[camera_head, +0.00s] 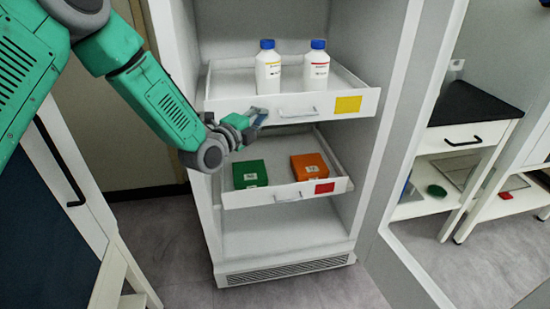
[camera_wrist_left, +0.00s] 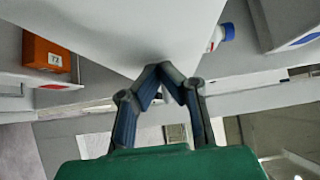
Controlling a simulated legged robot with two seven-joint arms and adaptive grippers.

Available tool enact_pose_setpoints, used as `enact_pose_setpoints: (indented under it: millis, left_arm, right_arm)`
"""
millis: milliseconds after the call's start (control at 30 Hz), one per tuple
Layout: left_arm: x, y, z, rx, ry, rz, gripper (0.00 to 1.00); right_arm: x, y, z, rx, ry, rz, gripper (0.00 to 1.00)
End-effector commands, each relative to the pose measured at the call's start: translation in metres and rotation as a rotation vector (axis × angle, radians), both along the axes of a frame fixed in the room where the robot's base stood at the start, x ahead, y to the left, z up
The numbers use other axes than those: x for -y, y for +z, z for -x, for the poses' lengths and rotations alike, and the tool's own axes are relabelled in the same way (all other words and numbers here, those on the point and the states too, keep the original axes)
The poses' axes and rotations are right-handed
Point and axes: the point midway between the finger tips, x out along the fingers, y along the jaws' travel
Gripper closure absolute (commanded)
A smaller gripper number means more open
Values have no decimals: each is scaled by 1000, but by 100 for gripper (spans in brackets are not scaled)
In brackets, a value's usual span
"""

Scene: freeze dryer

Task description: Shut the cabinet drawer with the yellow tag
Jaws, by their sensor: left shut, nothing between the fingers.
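The white drawer (camera_head: 225,107) with the yellow tag (camera_head: 348,104) is the upper of two drawers in the open cabinet, and it stands out from the cabinet. Two white bottles with blue caps, a left one (camera_head: 268,72) and a right one (camera_head: 316,70), stand upright in it. Its handle (camera_head: 298,112) is at the middle of the front. My left gripper (camera_head: 259,117) is shut and empty at the drawer front, left of the handle. In the left wrist view its fingertips (camera_wrist_left: 161,68) meet over a white panel; I cannot tell whether they touch it. My right gripper is out of view.
Below, a drawer with a red tag (camera_head: 324,188) is also out, holding a green box (camera_head: 250,174) and an orange box (camera_head: 312,167). The cabinet door (camera_head: 418,130) stands open at right. A dark-topped bench (camera_head: 470,104) is beyond it. Grey floor lies in front.

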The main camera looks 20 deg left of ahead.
Motion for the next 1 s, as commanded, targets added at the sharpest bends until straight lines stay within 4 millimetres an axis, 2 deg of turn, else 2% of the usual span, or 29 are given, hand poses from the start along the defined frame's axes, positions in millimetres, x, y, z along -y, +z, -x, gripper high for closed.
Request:
enact_pose_setpoints:
  millis: [200, 400, 700, 1000]
  left_arm:
    - [-21, -1, -31, 3, 1, -4, 100]
    - [-35, -1, -51, 2, 1, -3, 100]
    - [-44, -1, -65, -1, 1, -1, 100]
    - [-47, 1, -68, 3, 5, 0, 100]
  right_arm:
    - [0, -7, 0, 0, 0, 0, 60]
    - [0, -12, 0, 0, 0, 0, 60]
    - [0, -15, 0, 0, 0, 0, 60]
    - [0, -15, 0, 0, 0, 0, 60]
